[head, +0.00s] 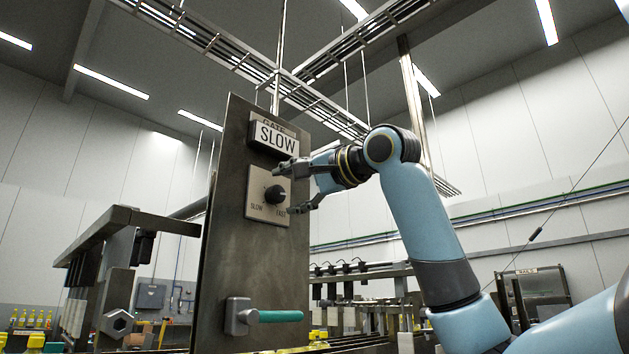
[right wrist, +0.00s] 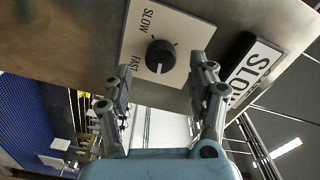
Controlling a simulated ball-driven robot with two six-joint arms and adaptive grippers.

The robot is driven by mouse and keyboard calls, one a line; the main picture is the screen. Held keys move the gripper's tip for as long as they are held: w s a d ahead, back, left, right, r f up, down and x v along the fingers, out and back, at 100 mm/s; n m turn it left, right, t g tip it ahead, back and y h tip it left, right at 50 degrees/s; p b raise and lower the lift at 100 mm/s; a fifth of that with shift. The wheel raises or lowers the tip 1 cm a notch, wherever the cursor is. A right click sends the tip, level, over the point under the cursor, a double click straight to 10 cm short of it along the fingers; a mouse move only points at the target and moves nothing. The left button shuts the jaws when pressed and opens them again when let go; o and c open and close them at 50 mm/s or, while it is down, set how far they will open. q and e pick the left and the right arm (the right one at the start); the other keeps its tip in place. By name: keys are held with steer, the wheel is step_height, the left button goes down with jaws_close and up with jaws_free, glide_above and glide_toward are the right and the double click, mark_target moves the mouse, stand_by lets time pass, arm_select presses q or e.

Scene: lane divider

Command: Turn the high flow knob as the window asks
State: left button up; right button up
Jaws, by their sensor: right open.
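A dark upright panel (head: 240,270) carries a window (head: 273,135) that reads SLOW, under a partly hidden label. Below it a black round knob (head: 275,194) sits on a pale plate (head: 255,182) marked SLOW at lower left and FAST at lower right. In the right wrist view the knob (right wrist: 160,57) has a pale mark pointing down the picture, on the FAST side. My right gripper (head: 287,188) is open, its fingers apart and empty, facing the knob. In the right wrist view the gripper (right wrist: 160,88) does not enclose the knob. My left gripper is not in view.
A green-handled lever (head: 273,316) sticks out low on the panel. A metal frame (head: 125,216) stands to the left, with yellow bottles (head: 30,318) farther back. Cable trays (head: 215,40) hang overhead. The space in front of the knob holds only my right gripper.

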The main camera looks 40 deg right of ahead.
steer(key=s, duration=0.8)
steer(key=shift+s+d, duration=0.25)
steer(key=shift+d, duration=0.1)
